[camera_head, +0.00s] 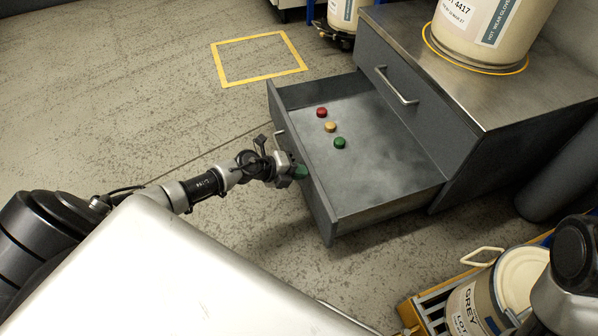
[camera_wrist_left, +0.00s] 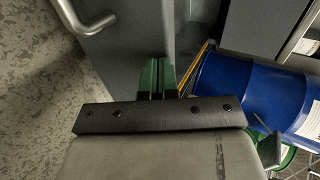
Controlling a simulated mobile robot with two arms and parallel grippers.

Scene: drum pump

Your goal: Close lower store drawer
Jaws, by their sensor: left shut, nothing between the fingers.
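The lower store drawer (camera_head: 385,180) is pulled far out of the grey cabinet (camera_head: 480,150). Its front panel (camera_head: 318,205) faces my left arm, with a bar handle (camera_head: 279,137) near its far end. My left gripper (camera_head: 299,172) is shut and empty, its green fingertips at the outer face of that panel. In the left wrist view the shut fingertips (camera_wrist_left: 157,76) point at the grey panel (camera_wrist_left: 130,38), with the handle (camera_wrist_left: 75,18) to the upper left. Whether they touch the panel I cannot tell. My right gripper is out of view.
Red (camera_head: 321,112), yellow (camera_head: 330,127) and green (camera_head: 340,143) caps lie inside the drawer. The upper drawer (camera_head: 415,110) is shut. A labelled drum (camera_head: 485,25) stands on the cabinet top. A drum (camera_head: 468,308) stands at the lower right. Left floor is clear.

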